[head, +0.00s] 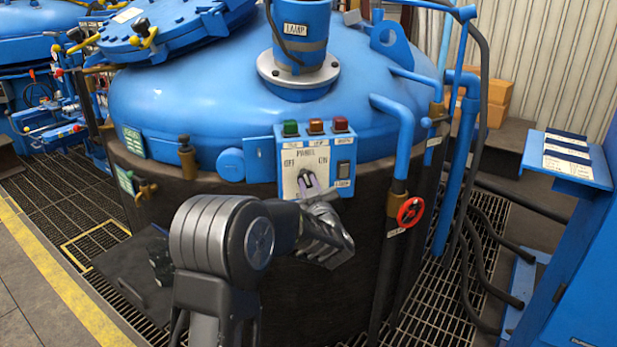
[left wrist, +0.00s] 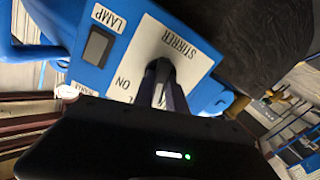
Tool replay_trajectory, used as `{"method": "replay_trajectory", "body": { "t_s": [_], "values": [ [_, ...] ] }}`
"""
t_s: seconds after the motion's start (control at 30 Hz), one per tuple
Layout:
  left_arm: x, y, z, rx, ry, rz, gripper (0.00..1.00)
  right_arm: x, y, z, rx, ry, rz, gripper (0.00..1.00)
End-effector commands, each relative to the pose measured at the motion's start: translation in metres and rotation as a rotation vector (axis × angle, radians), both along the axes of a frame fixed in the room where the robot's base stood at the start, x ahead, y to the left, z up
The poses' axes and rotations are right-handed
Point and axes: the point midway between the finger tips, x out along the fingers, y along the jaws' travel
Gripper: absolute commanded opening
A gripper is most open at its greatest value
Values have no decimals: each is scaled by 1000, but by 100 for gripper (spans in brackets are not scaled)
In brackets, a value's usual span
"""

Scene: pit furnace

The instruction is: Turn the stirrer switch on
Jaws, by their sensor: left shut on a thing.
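The blue control panel (head: 287,150) is on the side of the big blue vessel. Its white switch plate (head: 291,167) carries the words OFF at left and ON at right. In the left wrist view the plate (left wrist: 147,50) reads STIRRER and ON. My left gripper (head: 307,181) is at the middle of this plate, shut on the stirrer switch. Its fingers (left wrist: 164,72) cover most of the switch knob, so I cannot tell which way it points. My right gripper is in neither view.
Green (head: 290,128), orange (head: 315,126) and red (head: 340,124) lamps or buttons top the panel. A dark LAMP rocker switch (head: 344,169) sits right of the plate. A red valve wheel (head: 410,211) and blue pipes stand farther right.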

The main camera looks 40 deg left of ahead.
Motion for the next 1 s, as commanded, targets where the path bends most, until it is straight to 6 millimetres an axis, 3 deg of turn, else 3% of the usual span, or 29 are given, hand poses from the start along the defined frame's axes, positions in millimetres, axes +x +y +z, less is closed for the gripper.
{"method": "replay_trajectory", "body": {
  "t_s": [0.2,1.0],
  "values": [
    [1,-1,4,138,154,-1,0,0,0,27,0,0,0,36],
    [2,-2,2,640,694,0,0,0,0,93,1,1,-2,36]
  ]
}}
